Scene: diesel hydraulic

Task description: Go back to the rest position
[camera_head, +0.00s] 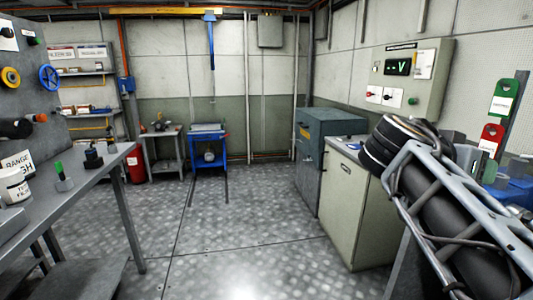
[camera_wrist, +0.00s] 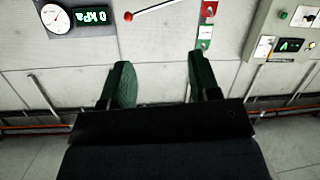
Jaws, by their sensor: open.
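My gripper (camera_wrist: 163,82) shows in the wrist view with its two dark green fingers apart and nothing between them. It faces a pale panelled wall, and I see no contact with anything. In the head view my arm (camera_head: 450,205) fills the lower right, folded close to the camera. The gripper itself cannot be made out there.
A grey workbench (camera_head: 80,185) with small parts stands at the left. A beige cabinet (camera_head: 352,215) stands right of centre, beside a grey-blue box (camera_head: 325,130). A blue cart (camera_head: 209,150) stands at the back. The metal floor (camera_head: 225,235) between is clear. A gauge (camera_wrist: 57,20) is on the wall.

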